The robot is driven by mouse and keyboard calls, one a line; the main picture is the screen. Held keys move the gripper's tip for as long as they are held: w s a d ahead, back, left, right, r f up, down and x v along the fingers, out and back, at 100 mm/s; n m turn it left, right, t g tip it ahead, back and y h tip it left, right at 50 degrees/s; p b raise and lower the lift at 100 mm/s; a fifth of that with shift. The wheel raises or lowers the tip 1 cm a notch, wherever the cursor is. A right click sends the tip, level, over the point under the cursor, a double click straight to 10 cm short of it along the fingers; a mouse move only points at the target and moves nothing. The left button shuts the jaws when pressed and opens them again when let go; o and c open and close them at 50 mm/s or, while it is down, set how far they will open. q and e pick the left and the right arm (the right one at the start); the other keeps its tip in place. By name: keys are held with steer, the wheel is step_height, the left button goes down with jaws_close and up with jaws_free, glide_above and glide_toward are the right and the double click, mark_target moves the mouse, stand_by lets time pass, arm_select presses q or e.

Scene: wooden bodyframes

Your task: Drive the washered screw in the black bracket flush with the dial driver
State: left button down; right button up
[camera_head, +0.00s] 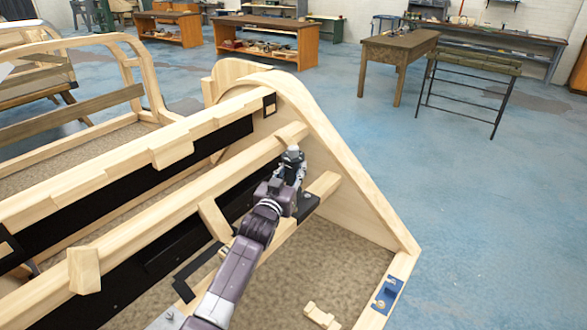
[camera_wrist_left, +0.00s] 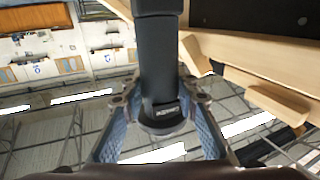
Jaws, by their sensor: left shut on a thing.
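My left gripper (camera_head: 291,172) is over the wooden bodyframe, near its curved end panel. In the left wrist view its blue-padded fingers (camera_wrist_left: 160,130) are closed around a thick black cylinder, which looks like the dial driver (camera_wrist_left: 160,65). A dark piece (camera_head: 306,206), possibly the black bracket, lies on the frame just below and right of the gripper. Another black L-shaped piece (camera_head: 187,283) lies further down and left. I cannot make out the washered screw in either view. Whether the driver's tip touches anything is hidden. My right gripper is not in view.
Long wooden rails (camera_head: 150,205) and the tall curved end panel (camera_head: 345,165) surround the gripper. A blue piece (camera_head: 388,293) sits on the right edge, and a small wooden block (camera_head: 321,315) lies inside the frame.

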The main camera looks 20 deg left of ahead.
arm_select(q)
steer(key=shift+s+f, duration=0.1)
steer(key=shift+f, duration=0.2)
stand_by(0.5)
